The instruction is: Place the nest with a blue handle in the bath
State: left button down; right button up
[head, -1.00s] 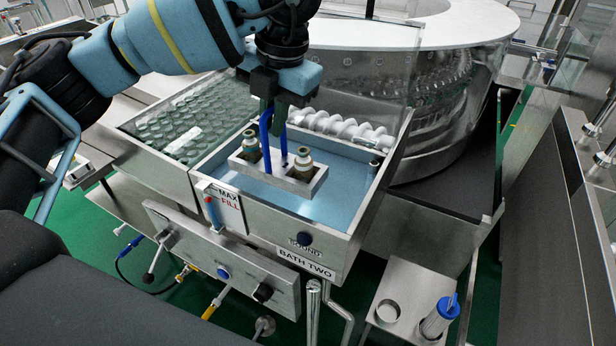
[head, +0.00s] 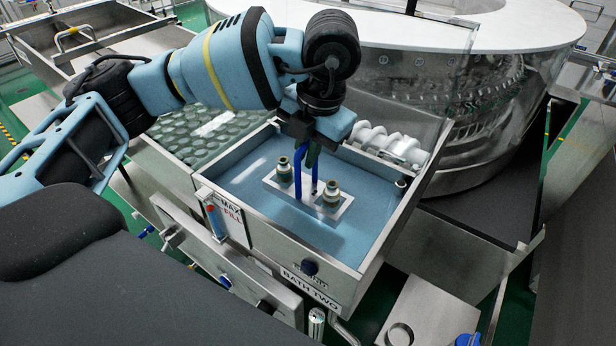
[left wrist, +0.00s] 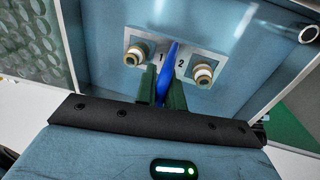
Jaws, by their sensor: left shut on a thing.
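The nest (head: 341,207) is a small metal holder with a tall blue handle (head: 298,172) and two bottles, one on each side of the handle. My left gripper (head: 307,150) is shut on the top of the blue handle. The nest is inside the bath labelled BATH TWO (head: 240,172), partly sunk in its blue liquid; I cannot tell whether it touches the bottom. The left wrist view shows the nest plate (left wrist: 176,62), marked 1 and 2, beneath my gripper (left wrist: 161,88). My right gripper is not in view.
A glass-covered tray of round vial tops (head: 225,130) adjoins the bath on the left. A white screw conveyor (head: 385,143) lies along its back right side. A large round washer drum (head: 450,100) stands behind. Open liquid surrounds the nest.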

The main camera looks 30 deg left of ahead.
aim_at(305, 185)
pick_arm(q)
jog(key=shift+f, duration=2.55)
jog(key=shift+f, duration=0.1)
jog(key=c, duration=1.5)
grip_release()
notch_tip(305, 185, up, 12)
jog(key=d, duration=0.2)
jog(key=shift+s+d+p, duration=0.2)
jog(key=shift+p, duration=0.15)
